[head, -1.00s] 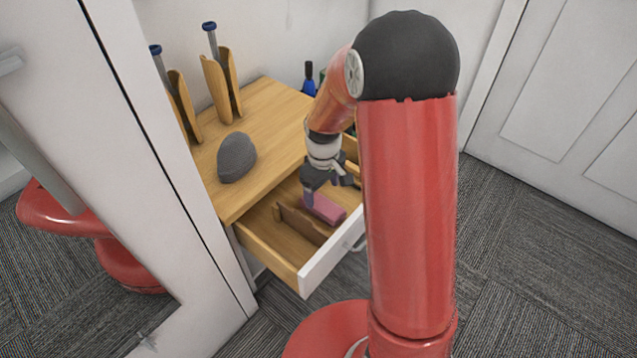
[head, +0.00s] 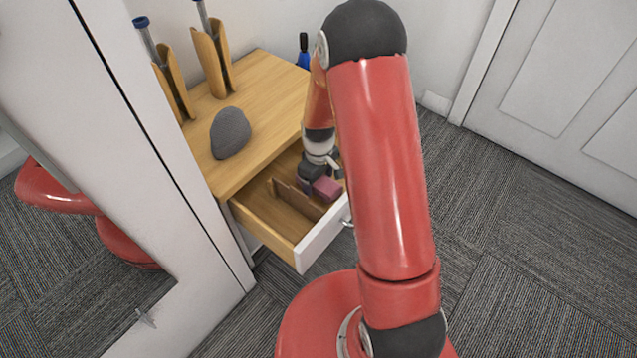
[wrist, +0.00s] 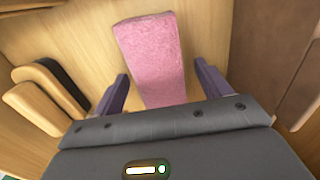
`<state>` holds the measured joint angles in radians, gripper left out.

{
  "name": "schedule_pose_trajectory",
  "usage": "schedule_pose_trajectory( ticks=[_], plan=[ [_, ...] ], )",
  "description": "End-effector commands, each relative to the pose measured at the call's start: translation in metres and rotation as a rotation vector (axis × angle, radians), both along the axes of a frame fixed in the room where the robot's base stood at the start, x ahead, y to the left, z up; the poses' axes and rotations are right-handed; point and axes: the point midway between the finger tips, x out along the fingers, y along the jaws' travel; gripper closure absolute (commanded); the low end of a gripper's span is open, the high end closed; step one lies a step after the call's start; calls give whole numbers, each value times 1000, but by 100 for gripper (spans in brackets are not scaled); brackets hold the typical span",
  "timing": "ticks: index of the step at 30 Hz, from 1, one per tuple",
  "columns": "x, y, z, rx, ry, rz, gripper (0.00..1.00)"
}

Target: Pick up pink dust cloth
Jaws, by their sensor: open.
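The pink dust cloth (wrist: 150,58) is a long folded block lying on the wooden drawer floor. In the head view the cloth (head: 327,188) shows only in part, beside my gripper. My gripper (wrist: 160,86) is open, down inside the drawer. In the wrist view one finger is on each side of the cloth's near end, with gaps between fingers and cloth. The open drawer (head: 262,234) has a white front. In the head view my gripper (head: 313,183) partly hides the cloth.
A brown wooden piece (head: 297,200) stands in the drawer left of the cloth. A brush-like object (wrist: 50,88) lies at the left in the wrist view. A grey rounded object (head: 230,133) sits on the cabinet top. A white panel (head: 130,150) stands at left.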

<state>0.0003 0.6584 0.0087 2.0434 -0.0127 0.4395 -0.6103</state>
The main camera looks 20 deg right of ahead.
Motion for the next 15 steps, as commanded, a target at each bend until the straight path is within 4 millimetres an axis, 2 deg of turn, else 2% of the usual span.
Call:
schedule_pose_trajectory(
  ticks=[2, 12, 15],
  plan=[
    [0, 0, 0, 0, 0, 0, 26],
    [0, 0, 0, 0, 0, 0, 71],
    [0, 0, 1, 0, 0, 0, 72]
  ],
)
